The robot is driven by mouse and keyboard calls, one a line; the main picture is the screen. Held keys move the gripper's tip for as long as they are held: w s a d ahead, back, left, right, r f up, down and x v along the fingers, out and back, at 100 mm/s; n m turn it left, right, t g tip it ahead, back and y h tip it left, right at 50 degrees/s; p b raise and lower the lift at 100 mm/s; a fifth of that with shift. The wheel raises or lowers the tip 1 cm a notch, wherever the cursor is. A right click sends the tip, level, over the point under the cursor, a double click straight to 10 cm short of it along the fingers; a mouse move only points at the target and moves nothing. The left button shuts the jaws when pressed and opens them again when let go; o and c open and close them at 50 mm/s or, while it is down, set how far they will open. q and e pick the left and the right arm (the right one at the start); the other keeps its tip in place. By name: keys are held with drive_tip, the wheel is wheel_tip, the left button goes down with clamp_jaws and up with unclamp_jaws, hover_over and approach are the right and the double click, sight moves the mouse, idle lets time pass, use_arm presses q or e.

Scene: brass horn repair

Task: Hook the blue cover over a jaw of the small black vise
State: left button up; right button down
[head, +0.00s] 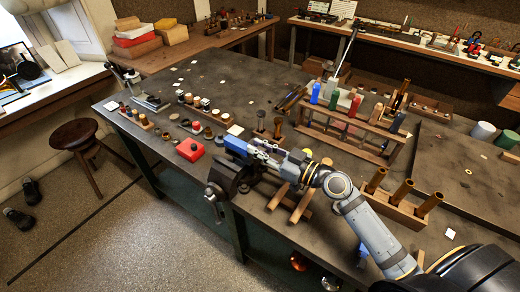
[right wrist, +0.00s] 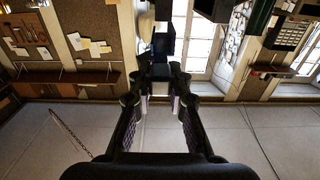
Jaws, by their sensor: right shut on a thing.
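The small black vise (head: 226,175) is clamped at the front edge of the workbench, its handle hanging below the edge. My right gripper (head: 260,153) reaches in from the right and is shut on the blue cover (head: 237,145). The cover is at the top of the vise in the head view; I cannot tell whether it touches a jaw or is hooked over it. In the right wrist view the fingers (right wrist: 160,78) close around the dark blue cover (right wrist: 163,45), with dark shapes beyond it. My left gripper is not in view.
A red box (head: 190,150) stands just left of the vise. A wooden rack (head: 345,138) with coloured tubes stands behind my right arm. Wooden stands (head: 290,200) lie beneath the gripper, and a block with upright brass tubes (head: 400,205) is to the right. The bench's back left is mostly clear.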

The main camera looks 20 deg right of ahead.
idle(0.4)
drive_tip(key=shift+b, duration=0.35)
idle(0.4)
drive_tip(key=shift+b, duration=0.3)
wheel_tip(320, 180, down, 3)
drive_tip(key=b, duration=0.4)
drive_tip(key=shift+f, duration=0.15)
idle(0.8)
drive_tip(key=shift+b, duration=0.75)
idle(0.7)
